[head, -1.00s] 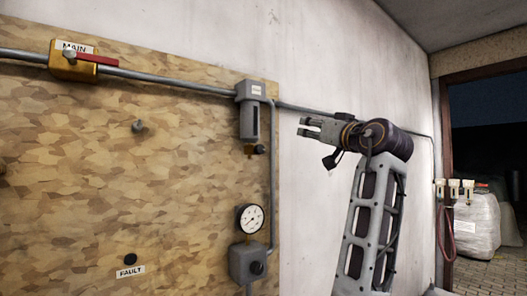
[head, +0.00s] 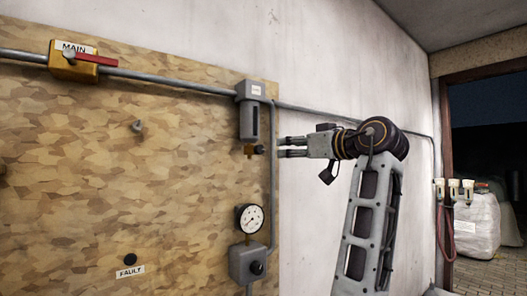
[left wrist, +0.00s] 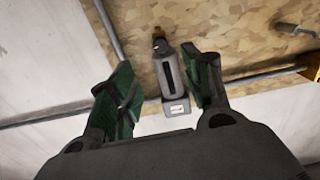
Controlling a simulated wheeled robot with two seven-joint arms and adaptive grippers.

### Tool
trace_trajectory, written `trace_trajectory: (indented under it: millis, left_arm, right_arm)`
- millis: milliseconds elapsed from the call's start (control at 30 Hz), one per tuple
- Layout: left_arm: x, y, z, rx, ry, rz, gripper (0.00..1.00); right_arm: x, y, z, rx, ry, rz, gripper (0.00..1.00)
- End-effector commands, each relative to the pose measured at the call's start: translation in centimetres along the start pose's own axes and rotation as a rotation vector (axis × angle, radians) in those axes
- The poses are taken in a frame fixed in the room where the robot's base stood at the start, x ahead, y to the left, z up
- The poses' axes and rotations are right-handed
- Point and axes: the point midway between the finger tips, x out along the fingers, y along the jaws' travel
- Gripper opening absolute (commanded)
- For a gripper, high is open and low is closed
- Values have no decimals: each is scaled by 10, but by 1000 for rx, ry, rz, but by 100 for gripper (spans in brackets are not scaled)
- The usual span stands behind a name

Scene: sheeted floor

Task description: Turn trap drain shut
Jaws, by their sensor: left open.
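The trap (head: 250,118) is a grey housing with a dark slot, mounted at the right edge of the wooden board. Its small drain (head: 258,150), dark with a brass-coloured part, sits at the bottom end. My left gripper (head: 283,147) is open, just right of the drain at about its height, with a small gap in the picture. In the left wrist view the trap (left wrist: 171,78) appears upside down between the two green-padded fingers, with the drain (left wrist: 159,44) beyond the tips. Whether the drain is open or shut cannot be told. My right gripper is not in view.
A pipe (head: 190,83) runs along the board with a yellow MAIN valve (head: 74,66) and red handle. Below the trap are a gauge (head: 249,219) and a grey box (head: 248,262). A vertical pipe (head: 272,190) runs close beside the trap. A doorway opens at right.

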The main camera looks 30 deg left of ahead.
Motion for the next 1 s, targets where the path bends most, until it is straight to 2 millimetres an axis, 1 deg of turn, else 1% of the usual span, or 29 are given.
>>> trace_trajectory:
  millis: [167,267,633,767,1000]
  left_arm:
    - [11,0,0,0,-2,-1,49]
    - [21,0,0,0,-2,-1,49]
    - [68,0,-1,0,-1,0,49]
    - [86,0,-1,0,-1,0,49]
    - [115,0,-1,0,-2,-1,49]
  right_arm:
    - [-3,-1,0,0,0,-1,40]
    - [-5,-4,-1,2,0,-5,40]
    - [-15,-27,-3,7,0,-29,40]
    - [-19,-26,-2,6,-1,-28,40]
    - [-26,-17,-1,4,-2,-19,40]
